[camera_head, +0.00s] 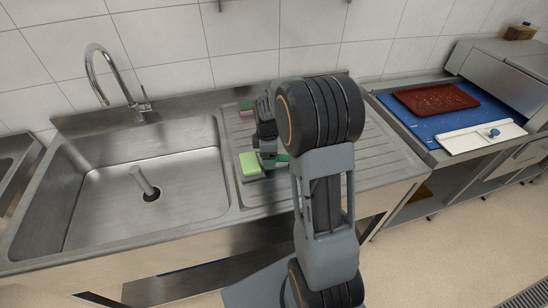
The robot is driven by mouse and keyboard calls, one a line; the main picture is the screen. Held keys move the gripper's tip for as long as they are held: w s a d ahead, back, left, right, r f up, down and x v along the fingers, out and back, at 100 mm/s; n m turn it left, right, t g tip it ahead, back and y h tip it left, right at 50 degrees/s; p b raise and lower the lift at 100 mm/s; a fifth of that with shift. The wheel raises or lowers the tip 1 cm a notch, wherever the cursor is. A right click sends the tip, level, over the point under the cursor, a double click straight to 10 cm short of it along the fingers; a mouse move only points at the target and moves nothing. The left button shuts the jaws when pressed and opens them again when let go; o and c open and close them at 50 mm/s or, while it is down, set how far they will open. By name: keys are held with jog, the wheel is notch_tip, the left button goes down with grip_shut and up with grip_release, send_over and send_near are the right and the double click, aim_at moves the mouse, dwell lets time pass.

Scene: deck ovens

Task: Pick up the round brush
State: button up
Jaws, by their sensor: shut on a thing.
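My gripper (267,157) is low over the ribbed drainboard of the steel sink, just right of the basin. It is shut on what looks like the round brush, of which a small green part (283,158) shows at the right of the fingers. The rest of the brush is hidden by my gripper and arm. I cannot tell whether it touches the drainboard.
A yellow-green sponge (250,163) lies close left of my gripper. A blue surface (400,110) with a red-brown tray (437,98) is right.

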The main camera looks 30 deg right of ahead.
jog(key=shift+c, duration=1)
jog(key=shift+r, duration=0.5)
notch_tip(320, 180, up, 2)
jog(key=shift+r, duration=0.1)
jog(key=s+a+r+b, duration=0.2)
jog(key=s+a+r, duration=0.4)
jog(key=s+r, duration=0.3)
jog(key=shift+s+r, duration=0.4)
jog(key=shift+s, duration=1.45)
jog(key=shift+s, duration=0.1)
